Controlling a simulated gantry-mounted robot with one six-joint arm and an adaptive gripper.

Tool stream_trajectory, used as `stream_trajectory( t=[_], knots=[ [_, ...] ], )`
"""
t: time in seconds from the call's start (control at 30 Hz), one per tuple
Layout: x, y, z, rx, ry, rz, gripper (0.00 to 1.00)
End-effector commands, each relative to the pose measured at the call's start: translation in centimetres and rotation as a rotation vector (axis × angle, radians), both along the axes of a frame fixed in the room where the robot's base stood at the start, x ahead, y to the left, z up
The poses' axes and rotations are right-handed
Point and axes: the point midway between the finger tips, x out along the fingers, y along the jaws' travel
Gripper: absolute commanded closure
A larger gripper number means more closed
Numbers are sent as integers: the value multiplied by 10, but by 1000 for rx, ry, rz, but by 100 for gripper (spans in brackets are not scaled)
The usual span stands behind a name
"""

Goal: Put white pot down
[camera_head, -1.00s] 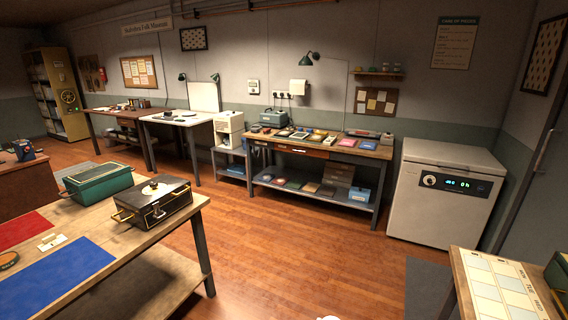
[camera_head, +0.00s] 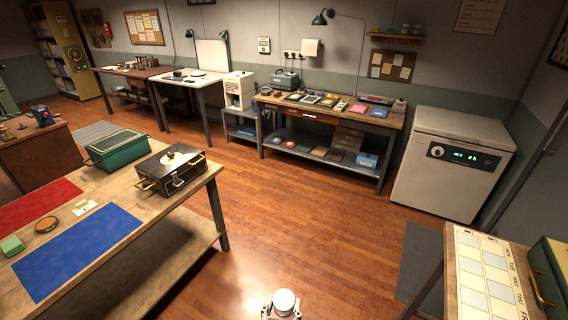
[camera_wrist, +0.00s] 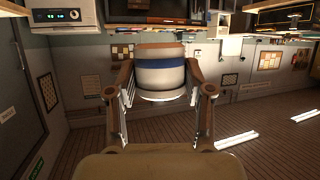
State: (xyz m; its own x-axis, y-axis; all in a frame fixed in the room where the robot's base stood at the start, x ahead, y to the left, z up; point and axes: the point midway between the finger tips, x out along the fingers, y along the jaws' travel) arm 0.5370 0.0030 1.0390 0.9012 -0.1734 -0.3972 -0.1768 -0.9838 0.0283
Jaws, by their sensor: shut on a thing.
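The white pot (camera_head: 285,301) shows at the bottom middle of the head view, over the open wooden floor. My gripper (camera_head: 283,312) is around it there, mostly cut off by the lower edge. In the wrist view the white pot (camera_wrist: 160,76) has a blue band and a brownish end, and the scene appears upside down. The two fingers of my gripper (camera_wrist: 160,95) are shut on its sides. The pot is held in the air, clear of every table.
A workbench (camera_head: 125,236) with a blue mat (camera_head: 78,252), a red mat (camera_head: 35,203) and a black box (camera_head: 171,170) is at left. A table with a pale grid board (camera_head: 485,280) and a green box (camera_head: 548,275) is at lower right. A white chest (camera_head: 447,165) and a back workbench (camera_head: 322,118) stand behind.

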Motion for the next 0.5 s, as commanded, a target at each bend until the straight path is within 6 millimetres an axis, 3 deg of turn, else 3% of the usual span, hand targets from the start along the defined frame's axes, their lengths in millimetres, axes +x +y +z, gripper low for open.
stream_trajectory(
  t=[0.03,0.5],
  knots=[
    [-3,-1,32,-1,5,14,87],
    [-36,-1,152,12,-1,148,87]
  ],
)
